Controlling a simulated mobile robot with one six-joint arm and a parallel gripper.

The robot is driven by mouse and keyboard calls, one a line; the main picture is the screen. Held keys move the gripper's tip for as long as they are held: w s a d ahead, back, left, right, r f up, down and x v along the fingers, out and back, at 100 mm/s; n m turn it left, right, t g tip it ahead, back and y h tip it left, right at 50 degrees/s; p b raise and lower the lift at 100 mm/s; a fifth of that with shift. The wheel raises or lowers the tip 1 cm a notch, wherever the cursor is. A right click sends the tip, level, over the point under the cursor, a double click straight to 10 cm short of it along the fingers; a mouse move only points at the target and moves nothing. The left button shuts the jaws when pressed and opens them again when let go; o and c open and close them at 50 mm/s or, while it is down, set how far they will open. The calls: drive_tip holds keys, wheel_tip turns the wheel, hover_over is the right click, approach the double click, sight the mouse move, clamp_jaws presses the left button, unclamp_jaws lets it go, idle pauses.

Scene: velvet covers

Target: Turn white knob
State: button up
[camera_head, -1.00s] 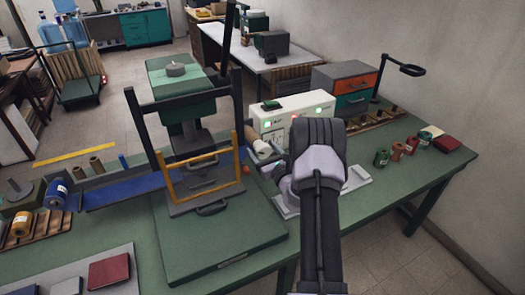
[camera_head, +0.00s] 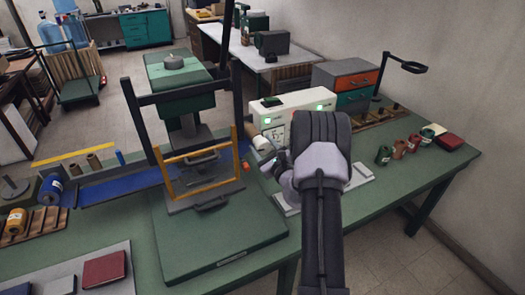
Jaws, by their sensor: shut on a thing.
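A white control box (camera_head: 300,112) with green lights stands on the green bench behind my arm. A pale, whitish cylinder (camera_head: 262,143) sticks out at its lower left, just above my gripper; I cannot tell whether this is the white knob. My gripper (camera_head: 275,165) shows as a small dark grey part left of my wrist, between the press and the box. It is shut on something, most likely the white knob. The contact and the fingertips are mostly hidden by my wrist and too small to make out.
A press with dark posts and a yellow frame (camera_head: 205,162) stands close left of my gripper. Right of my arm lie a white plate (camera_head: 358,176), thread spools (camera_head: 384,154) and a red book (camera_head: 450,141). A drawer unit (camera_head: 345,84) stands behind. The bench's front right is clear.

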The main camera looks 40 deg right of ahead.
drive_tip(key=n+b, duration=0.4)
drive_tip(key=shift+f, duration=0.3)
drive_tip(key=n+b, duration=0.3)
drive_tip(key=shift+r+n, duration=0.1)
drive_tip(key=shift+n, duration=0.3)
drive_tip(key=shift+r+b, duration=0.1)
drive_tip(key=shift+b, duration=0.35)
drive_tip(key=o, duration=1.4)
drive_tip(key=shift+c, duration=0.2)
drive_tip(key=shift+a, duration=0.1)
drive_tip(key=p+v, duration=0.1)
drive_tip(key=v, duration=1.6)
drive_tip(key=shift+s, duration=0.2)
